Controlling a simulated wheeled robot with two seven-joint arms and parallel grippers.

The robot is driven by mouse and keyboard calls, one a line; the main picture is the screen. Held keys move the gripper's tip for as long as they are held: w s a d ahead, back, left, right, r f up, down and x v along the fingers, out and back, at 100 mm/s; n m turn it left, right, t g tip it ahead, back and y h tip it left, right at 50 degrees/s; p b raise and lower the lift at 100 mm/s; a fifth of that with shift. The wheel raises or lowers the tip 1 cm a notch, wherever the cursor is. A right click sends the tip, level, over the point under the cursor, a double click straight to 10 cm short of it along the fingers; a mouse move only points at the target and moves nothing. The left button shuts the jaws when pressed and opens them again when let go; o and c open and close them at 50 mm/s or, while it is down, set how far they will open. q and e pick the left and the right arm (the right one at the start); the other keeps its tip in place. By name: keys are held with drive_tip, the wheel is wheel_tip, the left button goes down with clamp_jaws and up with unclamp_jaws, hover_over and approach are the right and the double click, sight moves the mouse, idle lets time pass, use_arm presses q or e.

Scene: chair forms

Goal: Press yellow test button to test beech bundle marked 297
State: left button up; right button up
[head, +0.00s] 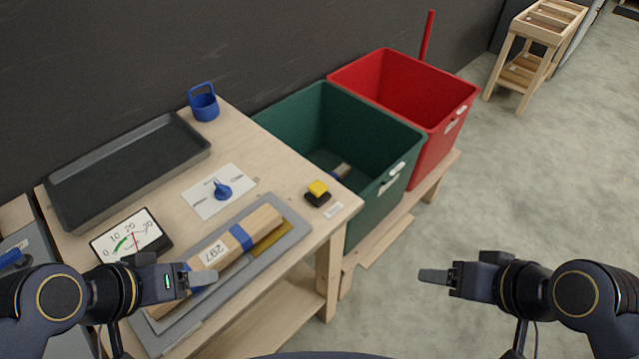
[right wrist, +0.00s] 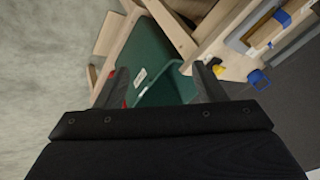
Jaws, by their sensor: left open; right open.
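The beech bundle marked 297 (head: 211,254) lies on a grey tray (head: 286,240) on the wooden table, with blue bands around it. The yellow test button (head: 318,187) sits on a black base near the table's right corner; a small yellow spot, perhaps the button, shows in the right wrist view (right wrist: 219,70). My left gripper (head: 200,280) is open and over the bundle's near part, partly hiding it; contact cannot be told. My right gripper (head: 440,277) is open and empty over the floor, right of the table. A dial meter (head: 128,236) stands left of the bundle, its red needle near 20.
A green bin (head: 290,117) holding a piece and a red bin (head: 385,75) stand beyond.

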idle(0.3)
clamp_jaws()
idle(0.3)
idle(1.2)
